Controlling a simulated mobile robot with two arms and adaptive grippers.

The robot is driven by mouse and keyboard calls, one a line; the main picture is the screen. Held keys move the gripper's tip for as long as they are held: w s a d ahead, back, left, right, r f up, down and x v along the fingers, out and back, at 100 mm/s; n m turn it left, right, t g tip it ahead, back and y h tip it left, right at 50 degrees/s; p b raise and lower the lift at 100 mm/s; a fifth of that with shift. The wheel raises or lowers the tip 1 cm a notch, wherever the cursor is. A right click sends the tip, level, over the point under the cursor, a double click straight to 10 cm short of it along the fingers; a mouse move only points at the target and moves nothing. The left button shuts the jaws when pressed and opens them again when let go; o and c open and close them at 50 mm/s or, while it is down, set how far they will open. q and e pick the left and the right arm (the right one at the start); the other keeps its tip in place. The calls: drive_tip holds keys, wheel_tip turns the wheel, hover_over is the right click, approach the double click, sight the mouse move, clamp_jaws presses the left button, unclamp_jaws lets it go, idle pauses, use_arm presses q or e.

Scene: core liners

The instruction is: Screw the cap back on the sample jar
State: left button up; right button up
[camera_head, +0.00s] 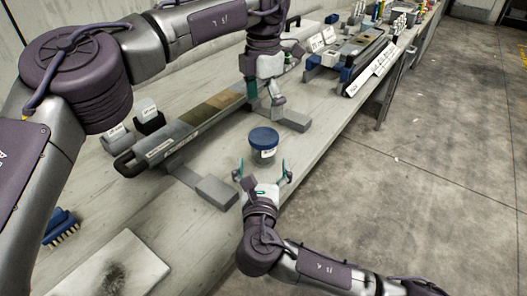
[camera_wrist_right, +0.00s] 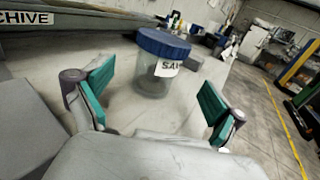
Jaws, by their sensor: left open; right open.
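The sample jar (camera_head: 262,156) is a clear jar with a white label, standing upright on the bench. A blue cap (camera_head: 264,138) sits on top of it; I cannot tell whether it is threaded tight. In the right wrist view the jar (camera_wrist_right: 153,84) and cap (camera_wrist_right: 163,44) show between and beyond the fingers. My right gripper (camera_head: 262,175) is open just in front of the jar, its teal-padded fingers (camera_wrist_right: 155,98) spread to either side, not touching it. My left gripper (camera_head: 265,108) is open above and behind the jar, apart from it; its fingers are partly hidden.
A long core tray (camera_head: 185,140) lies on the bench left of the jar, with grey blocks (camera_head: 216,190) near it. A blue brush (camera_head: 61,228) and a stained white board (camera_head: 105,275) lie at lower left. Labelled racks (camera_head: 350,62) stand farther back. The bench edge is right of the jar.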

sight(264, 144)
drive_tip(key=w, duration=0.7)
drive_tip(key=shift+w+d, duration=0.1)
drive_tip(key=shift+w, duration=0.25)
clamp_jaws()
use_arm(q)
drive_tip(key=n, duration=0.7)
drive_tip(key=shift+n, duration=0.3)
drive_tip(key=n, duration=0.4)
drive_tip(key=shift+n, duration=0.4)
drive_tip(key=n, duration=0.5)
drive_tip(key=shift+n, duration=0.3)
